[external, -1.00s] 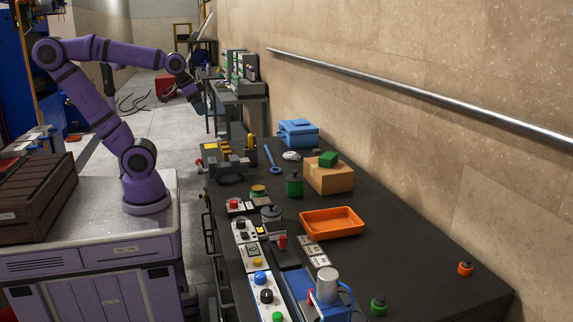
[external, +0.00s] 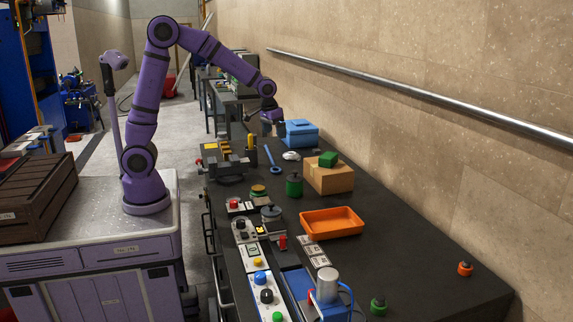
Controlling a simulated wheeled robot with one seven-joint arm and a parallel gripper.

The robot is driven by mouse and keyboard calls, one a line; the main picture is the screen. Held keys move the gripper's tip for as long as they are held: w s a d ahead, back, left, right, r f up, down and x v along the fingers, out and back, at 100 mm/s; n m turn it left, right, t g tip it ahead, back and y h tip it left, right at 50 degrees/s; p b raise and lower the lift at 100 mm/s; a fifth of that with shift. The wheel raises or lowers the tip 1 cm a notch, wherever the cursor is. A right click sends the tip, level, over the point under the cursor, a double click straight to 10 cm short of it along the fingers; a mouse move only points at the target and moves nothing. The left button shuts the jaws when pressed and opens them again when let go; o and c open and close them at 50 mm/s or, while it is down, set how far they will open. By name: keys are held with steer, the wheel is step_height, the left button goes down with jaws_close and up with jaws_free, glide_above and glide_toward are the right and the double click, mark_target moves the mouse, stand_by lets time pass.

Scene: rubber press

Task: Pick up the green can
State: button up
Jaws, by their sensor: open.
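The green can (external: 294,187) stands upright on the dark workbench, just left of a cardboard box. It looks like a short green cylinder with a dark top. My gripper (external: 270,131) is open and empty. The fingertips are small and dark in this view.
A cardboard box (external: 330,177) with a green block (external: 328,159) on top stands right of the can. An orange tray (external: 332,222), a blue toolbox (external: 299,133), a blue wrench (external: 270,158) and control boxes (external: 245,231) lie around. The bench's right front is mostly clear.

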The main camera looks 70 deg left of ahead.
steer(key=n+g, duration=0.1)
glide_toward(296, 177)
step_height(296, 177, down, 5)
steer(key=shift+r, duration=0.25)
steer(key=shift+w+a+f, duration=0.15)
steer(key=shift+w+f, duration=0.05)
steer(key=shift+f, duration=0.7)
steer(key=shift+w+a+f, duration=0.15)
steer(key=shift+w+f, duration=0.05)
steer(key=shift+f, duration=0.7)
steer(key=shift+w+a+f, duration=0.1)
steer(key=shift+w+f, duration=0.05)
steer(key=shift+f, duration=0.7)
steer(key=c, duration=1.7)
